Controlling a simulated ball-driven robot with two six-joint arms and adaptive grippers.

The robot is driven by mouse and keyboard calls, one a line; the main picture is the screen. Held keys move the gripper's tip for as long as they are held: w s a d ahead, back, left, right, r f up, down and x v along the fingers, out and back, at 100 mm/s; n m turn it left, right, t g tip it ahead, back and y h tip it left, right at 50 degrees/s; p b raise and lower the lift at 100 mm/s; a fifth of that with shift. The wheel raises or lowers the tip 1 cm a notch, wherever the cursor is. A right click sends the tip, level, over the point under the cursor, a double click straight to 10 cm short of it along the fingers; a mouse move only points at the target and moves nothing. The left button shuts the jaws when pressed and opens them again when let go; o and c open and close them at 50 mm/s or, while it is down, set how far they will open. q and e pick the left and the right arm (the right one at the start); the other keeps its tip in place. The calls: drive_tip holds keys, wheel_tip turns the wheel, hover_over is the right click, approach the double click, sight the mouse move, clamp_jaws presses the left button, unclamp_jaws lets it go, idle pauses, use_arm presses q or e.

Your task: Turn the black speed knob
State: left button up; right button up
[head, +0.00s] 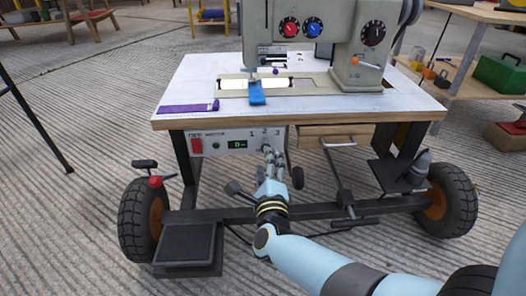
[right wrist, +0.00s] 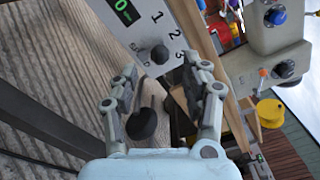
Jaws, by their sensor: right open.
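The black speed knob (right wrist: 159,54) sticks out of the grey control panel (right wrist: 130,25) in the right wrist view, beside the printed numbers 1, 2 and 3. In the head view the panel (head: 222,142) hangs under the front edge of the table, and my right gripper hides the knob there. My right gripper (right wrist: 158,70) is open and empty, its fingers pointing at the panel with the knob between and just beyond the tips. I cannot tell whether it touches. The right gripper also shows in the head view (head: 273,157). My left gripper is not in view.
A sewing machine (head: 300,45) with red, blue and black dials stands on the wheeled table (head: 190,85). A red switch (head: 196,146) is at the panel's left. A drawer (head: 338,134) is right of the panel.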

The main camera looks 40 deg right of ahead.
drive_tip(key=b+x, duration=0.1)
drive_tip(key=x, duration=0.5)
drive_tip(key=shift+f, duration=0.2)
drive_tip(key=shift+w+d+r, duration=0.1)
drive_tip(key=shift+w+d, duration=0.15)
drive_tip(key=shift+w, duration=0.15)
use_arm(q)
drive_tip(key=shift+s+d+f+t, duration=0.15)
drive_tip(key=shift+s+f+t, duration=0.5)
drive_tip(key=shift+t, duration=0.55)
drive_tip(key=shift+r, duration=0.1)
use_arm(e)
clamp_jaws()
